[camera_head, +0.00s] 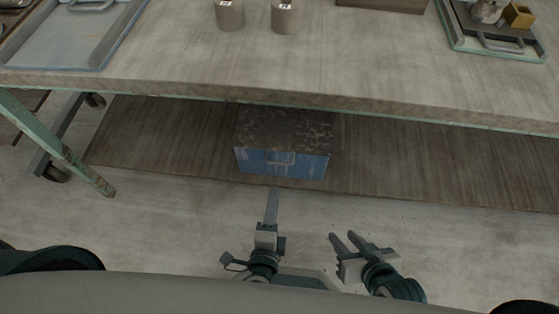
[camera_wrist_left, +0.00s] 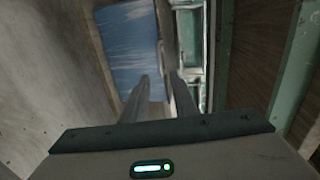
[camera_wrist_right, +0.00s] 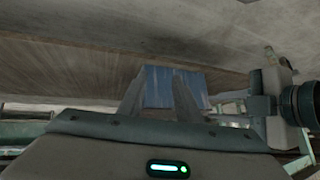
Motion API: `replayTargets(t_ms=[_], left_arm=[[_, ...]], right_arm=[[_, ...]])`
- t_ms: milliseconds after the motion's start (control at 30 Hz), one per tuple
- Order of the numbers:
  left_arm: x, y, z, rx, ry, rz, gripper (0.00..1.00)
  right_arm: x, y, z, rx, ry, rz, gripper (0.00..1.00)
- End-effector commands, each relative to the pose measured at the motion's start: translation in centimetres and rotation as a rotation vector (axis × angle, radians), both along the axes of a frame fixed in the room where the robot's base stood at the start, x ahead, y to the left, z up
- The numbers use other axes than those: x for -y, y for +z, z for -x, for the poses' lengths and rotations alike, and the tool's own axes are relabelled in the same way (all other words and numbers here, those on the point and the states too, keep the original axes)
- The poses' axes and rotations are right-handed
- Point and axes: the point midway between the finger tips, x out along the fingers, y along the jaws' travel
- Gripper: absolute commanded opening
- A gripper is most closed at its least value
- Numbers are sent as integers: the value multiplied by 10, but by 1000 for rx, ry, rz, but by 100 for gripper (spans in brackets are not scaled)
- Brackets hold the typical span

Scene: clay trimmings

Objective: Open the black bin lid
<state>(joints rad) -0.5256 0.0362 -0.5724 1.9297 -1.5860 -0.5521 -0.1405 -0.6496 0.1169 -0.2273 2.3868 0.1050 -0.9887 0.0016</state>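A blue box (camera_head: 282,163) with a dark, mottled top (camera_head: 285,127) and a small front handle (camera_head: 281,160) stands on the low shelf under the table. The dark top lies flat on it. I see no other bin. My left gripper (camera_head: 272,190) is just in front of the box, below the handle, at the shelf's front edge. In the left wrist view its fingers are apart and empty, with the blue face (camera_wrist_left: 127,45) ahead. My right gripper (camera_head: 342,235) is lower right of the box, open and empty. The blue face also shows beyond its fingers in the right wrist view (camera_wrist_right: 158,88).
A green table leg (camera_head: 60,145) stands at left. The shelf (camera_head: 430,165) is clear beside the box.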

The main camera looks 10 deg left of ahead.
Motion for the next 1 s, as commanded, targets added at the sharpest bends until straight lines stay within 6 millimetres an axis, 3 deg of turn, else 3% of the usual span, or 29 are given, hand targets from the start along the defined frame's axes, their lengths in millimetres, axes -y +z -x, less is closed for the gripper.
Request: replayTargets(t_ms=[600,800,1000], left_arm=[[0,-22,-108,1,1,1,26],[0,-28,-129,0,1,0,26],[0,-30,-136,-1,0,1,26]], right_arm=[[10,-4,6,-60,-4,39,31],[10,-5,5,-64,-5,42,31],[11,-5,5,-64,-6,42,31]])
